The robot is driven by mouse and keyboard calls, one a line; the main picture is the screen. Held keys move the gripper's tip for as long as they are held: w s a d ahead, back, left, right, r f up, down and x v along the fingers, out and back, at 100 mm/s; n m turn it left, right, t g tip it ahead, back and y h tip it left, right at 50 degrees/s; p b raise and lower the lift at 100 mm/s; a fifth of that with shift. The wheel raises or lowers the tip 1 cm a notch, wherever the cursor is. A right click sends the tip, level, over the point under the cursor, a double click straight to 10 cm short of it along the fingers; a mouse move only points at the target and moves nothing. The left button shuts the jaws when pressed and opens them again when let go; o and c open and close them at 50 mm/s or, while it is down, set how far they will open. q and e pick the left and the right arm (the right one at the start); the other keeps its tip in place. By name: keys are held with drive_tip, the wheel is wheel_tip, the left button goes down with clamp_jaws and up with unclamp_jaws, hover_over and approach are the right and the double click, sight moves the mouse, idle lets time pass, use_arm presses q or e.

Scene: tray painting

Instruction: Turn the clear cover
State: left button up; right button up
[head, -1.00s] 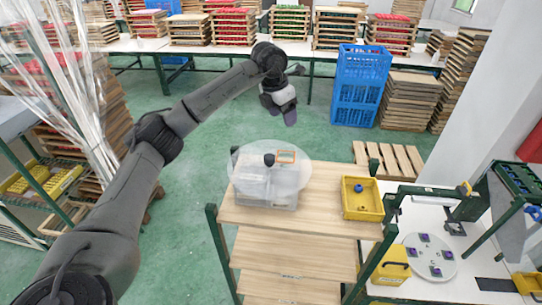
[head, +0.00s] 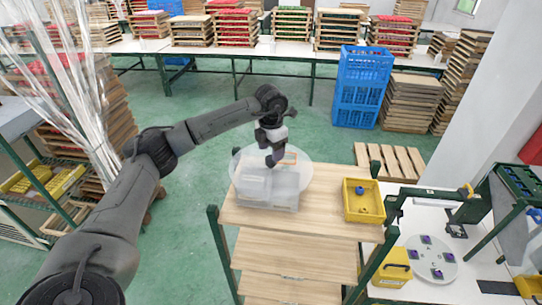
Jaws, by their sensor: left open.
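The clear cover (head: 302,176) is a round, see-through disc lying on top of a clear box (head: 258,198) on the wooden table. My left gripper (head: 275,160) reaches in from behind and points down over the middle of the cover. It is open, with its fingers at the cover's dark knob, which they largely hide. I cannot tell whether the fingers touch the knob. An orange-outlined rectangle shows beside the fingers. My right gripper is out of view.
A yellow bin (head: 362,212) with a small blue item stands right of the box. A white round plate (head: 431,257) with several purple-and-dark pieces lies on the bench at right. Blue crates (head: 361,88) stand behind. The table's front middle is clear.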

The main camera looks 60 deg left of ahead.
sight(270, 157)
use_arm(q)
drive_tip(key=shift+f, duration=1.75)
drive_tip(key=shift+c, duration=0.2)
clamp_jaws()
drive_tip(key=shift+a, duration=0.1)
